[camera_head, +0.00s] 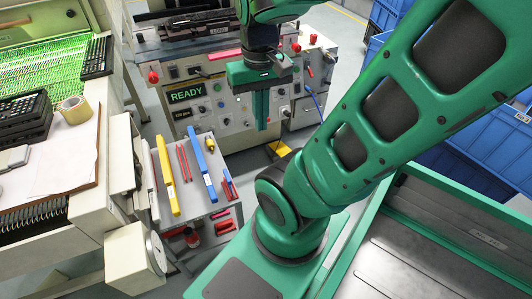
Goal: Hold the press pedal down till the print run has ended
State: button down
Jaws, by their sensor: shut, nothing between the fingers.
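The printing press (222,120) stands at the back, with a small dark display (187,94) that reads READY in green. A yellow piece low at the press's foot (280,148), partly hidden behind my arm, looks like the press pedal. My gripper (262,127) points down in front of the press, its green fingers shut and empty. The fingertips show above and left of the yellow piece, apart from it in the picture. I cannot tell the depth between them, nor whether the pedal is pressed.
A grey tool cart (196,213) with yellow and blue bars stands left of my base. A cabinet with a paper-covered board (62,165), tape roll (73,109) and black keyboards fills the left. Blue crates (470,150) stand at the right. A red button (153,77) is on the press's left end.

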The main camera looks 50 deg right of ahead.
aim_at(282, 151)
jog(key=u, duration=1.25)
jog(key=k, duration=1.7)
jog(key=z, duration=1.65)
jog(key=i, duration=1.05)
